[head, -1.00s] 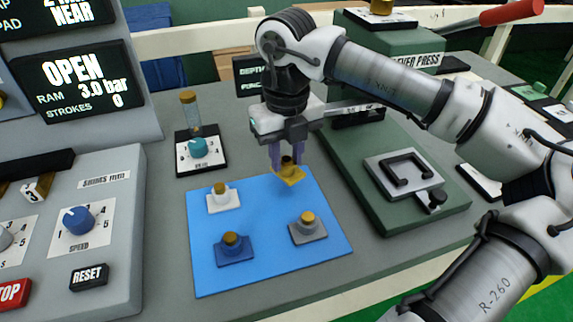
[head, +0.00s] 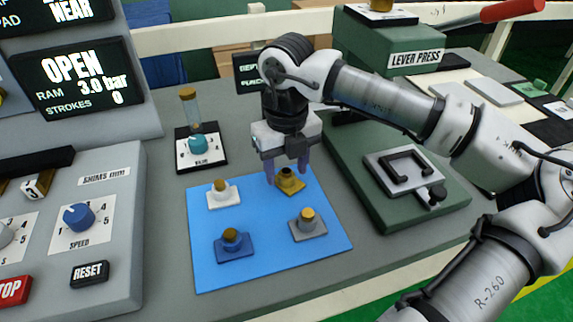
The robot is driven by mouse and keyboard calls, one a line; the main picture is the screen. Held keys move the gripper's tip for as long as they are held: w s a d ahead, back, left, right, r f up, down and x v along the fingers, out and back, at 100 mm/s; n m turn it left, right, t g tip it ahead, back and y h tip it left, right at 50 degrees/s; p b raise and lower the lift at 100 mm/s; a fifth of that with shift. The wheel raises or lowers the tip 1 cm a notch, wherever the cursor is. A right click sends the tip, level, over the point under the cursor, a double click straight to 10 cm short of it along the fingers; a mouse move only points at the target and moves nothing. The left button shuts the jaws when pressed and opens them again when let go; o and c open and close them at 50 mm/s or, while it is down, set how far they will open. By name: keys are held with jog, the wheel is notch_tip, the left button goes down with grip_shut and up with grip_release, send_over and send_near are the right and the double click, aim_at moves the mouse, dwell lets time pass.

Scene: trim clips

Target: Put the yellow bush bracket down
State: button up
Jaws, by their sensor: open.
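The yellow bush bracket (head: 290,186) rests on the blue mat (head: 268,250) near its back right corner, with a dark opening on top. My gripper (head: 286,174) is open right at the bracket, its purple fingers spread, one to the left of the bracket's boss and one behind or to the right. I cannot tell whether a finger still touches it.
On the mat are a white bracket (head: 223,198), a blue bracket (head: 233,247) and a grey bracket (head: 308,228). A valve block (head: 200,150) stands behind left. The green press base (head: 400,200) lies right, the control panel (head: 90,230) left.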

aim_at(287, 172)
jog(key=shift+r, duration=0.1)
notch_tip(287, 172, up, 12)
dwell(0.5)
dwell(1.3)
